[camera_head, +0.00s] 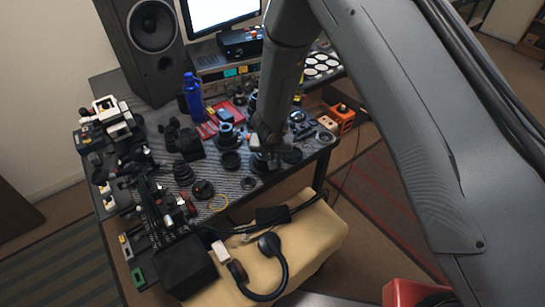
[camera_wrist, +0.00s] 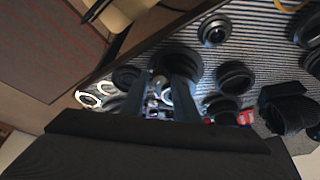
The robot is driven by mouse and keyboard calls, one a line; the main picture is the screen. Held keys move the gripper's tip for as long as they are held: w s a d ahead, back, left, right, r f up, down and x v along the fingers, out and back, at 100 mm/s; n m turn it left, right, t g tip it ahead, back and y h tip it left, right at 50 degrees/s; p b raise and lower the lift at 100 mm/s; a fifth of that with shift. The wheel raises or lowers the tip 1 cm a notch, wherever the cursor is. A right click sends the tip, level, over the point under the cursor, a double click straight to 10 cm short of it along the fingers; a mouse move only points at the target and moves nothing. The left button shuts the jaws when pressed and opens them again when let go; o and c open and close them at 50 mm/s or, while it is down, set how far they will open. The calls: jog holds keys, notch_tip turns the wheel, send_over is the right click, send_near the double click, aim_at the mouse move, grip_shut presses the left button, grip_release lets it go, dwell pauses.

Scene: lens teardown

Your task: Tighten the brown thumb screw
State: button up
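My gripper (camera_head: 264,152) is low over the right part of the striped desk, among dark lens parts. In the wrist view my gripper (camera_wrist: 157,78) has its two dark fingers apart, with a gap between them. Small shiny metal parts (camera_wrist: 157,92) show in that gap, below or beyond the fingers; I cannot tell whether they touch. A black round lens part (camera_wrist: 180,62) lies just past the right finger. I cannot make out the brown thumb screw in either view; it may be hidden by the gripper or too small.
Black lens rings (camera_wrist: 235,76) and a lens (camera_wrist: 214,31) crowd the desk nearby. A blue bottle (camera_head: 193,97), an orange box (camera_head: 342,117) and a speaker (camera_head: 150,50) stand around.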

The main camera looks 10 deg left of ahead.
jog(key=shift+o, duration=0.3)
jog(key=v, duration=0.7)
jog(key=shift+r, duration=0.4)
jog(key=shift+s, duration=0.15)
